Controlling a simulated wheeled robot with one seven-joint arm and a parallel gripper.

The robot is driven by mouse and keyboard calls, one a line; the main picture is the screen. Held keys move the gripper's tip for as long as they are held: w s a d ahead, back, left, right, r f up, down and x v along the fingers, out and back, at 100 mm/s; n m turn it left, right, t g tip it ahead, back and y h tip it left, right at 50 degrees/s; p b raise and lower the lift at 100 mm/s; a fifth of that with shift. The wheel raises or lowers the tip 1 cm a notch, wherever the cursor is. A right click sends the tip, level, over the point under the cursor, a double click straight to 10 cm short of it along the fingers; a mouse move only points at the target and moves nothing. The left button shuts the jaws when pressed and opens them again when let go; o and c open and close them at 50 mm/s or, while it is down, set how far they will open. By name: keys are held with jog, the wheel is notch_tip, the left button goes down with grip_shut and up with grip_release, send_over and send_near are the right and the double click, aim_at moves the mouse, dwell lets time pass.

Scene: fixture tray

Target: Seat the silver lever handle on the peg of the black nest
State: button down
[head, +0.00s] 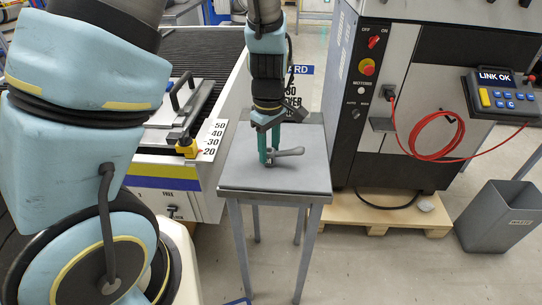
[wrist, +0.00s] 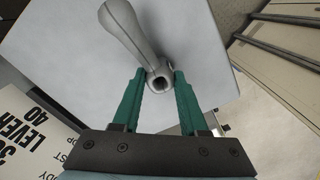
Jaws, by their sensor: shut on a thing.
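The silver lever handle (head: 290,152) is at my gripper (head: 268,158), over the small grey table in the head view. In the wrist view, the green fingers of my gripper (wrist: 160,78) are shut on the round hub of the lever handle (wrist: 128,28). The hub's hole faces the wrist camera, and the lever runs up and to the left. I cannot tell whether the handle touches the table top. I cannot make out the black nest or its peg in either view.
The grey table (head: 235,175) looks otherwise clear. Left of it stands a machine with a number scale (head: 213,138), a yellow part (head: 188,148) and a black-handled plate (head: 165,115). Right are a control cabinet (head: 360,125) with a red cable (head: 415,140) and a grey bin (head: 495,220).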

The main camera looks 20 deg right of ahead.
dwell(0.3)
notch_tip(320, 180, up, 10)
jog(key=b, duration=0.1)
dwell(0.4)
notch_tip(320, 180, up, 4)
jog(key=p, duration=0.4)
jog(key=shift+f, duration=0.25)
